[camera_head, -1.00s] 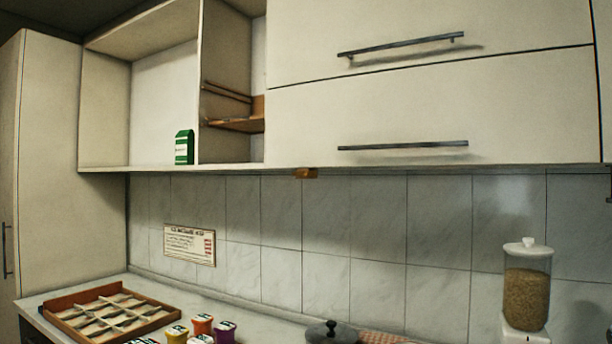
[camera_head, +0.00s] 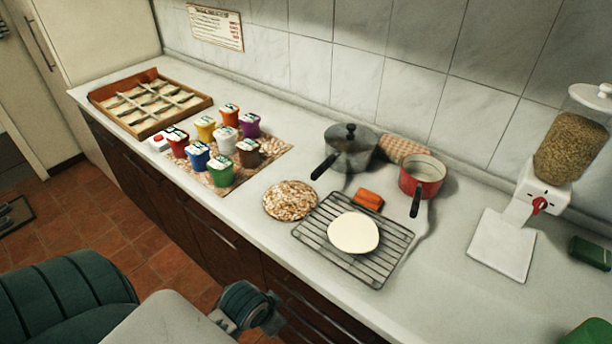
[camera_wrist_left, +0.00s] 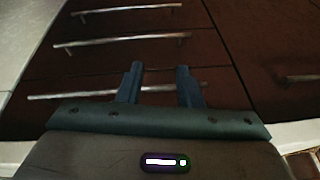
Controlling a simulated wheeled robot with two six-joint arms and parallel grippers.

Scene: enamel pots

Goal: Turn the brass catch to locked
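I cannot make out a brass catch in either current view. My left gripper (camera_wrist_left: 159,70) shows in the left wrist view with its two dark fingers apart and nothing between them. It faces the dark brown drawer fronts (camera_wrist_left: 110,65), which have several long metal bar handles. In the head view my left arm comes in at the lower left, in front of the lower cabinets. My right gripper is not in view.
The counter holds a divided wooden tray (camera_head: 120,118), several coloured tubs (camera_head: 222,168), a grey lidded pot (camera_head: 349,148), a red pot (camera_head: 422,178), a wire rack (camera_head: 375,268) with a white disc (camera_head: 353,233), and a grain dispenser (camera_head: 570,145). The counter's front edge lies beyond my arm.

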